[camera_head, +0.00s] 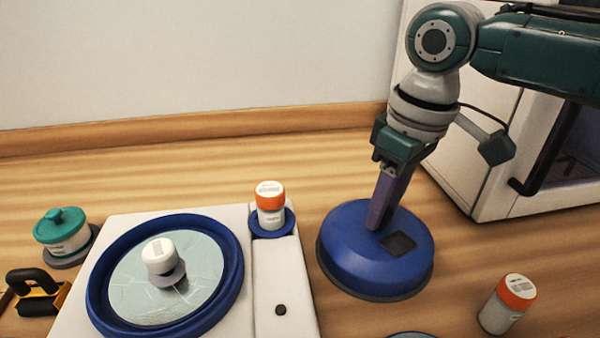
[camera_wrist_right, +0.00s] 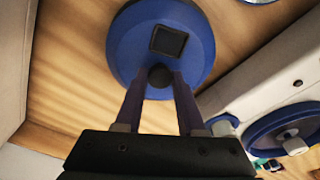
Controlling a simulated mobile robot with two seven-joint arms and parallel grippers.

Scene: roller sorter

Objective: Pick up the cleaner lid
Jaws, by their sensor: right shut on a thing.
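The cleaner lid (camera_head: 350,255) is a round blue dome with a dark square patch on top, to the right of the white machine in the head view. It also shows in the right wrist view (camera_wrist_right: 125,45), where a dark round knob (camera_wrist_right: 160,76) sits between the fingers. My right gripper (camera_head: 376,222) points down onto the lid and is shut on its knob. I cannot tell whether the lid touches the table. My left gripper is not in view.
The white machine (camera_head: 280,265) has a blue-ringed round dish (camera_head: 238,290) and an orange-capped bottle (camera_head: 270,205). Another orange-capped bottle (camera_head: 507,303) stands at right. A teal-lidded jar (camera_head: 62,235) is at left. A white appliance (camera_head: 470,165) stands behind right.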

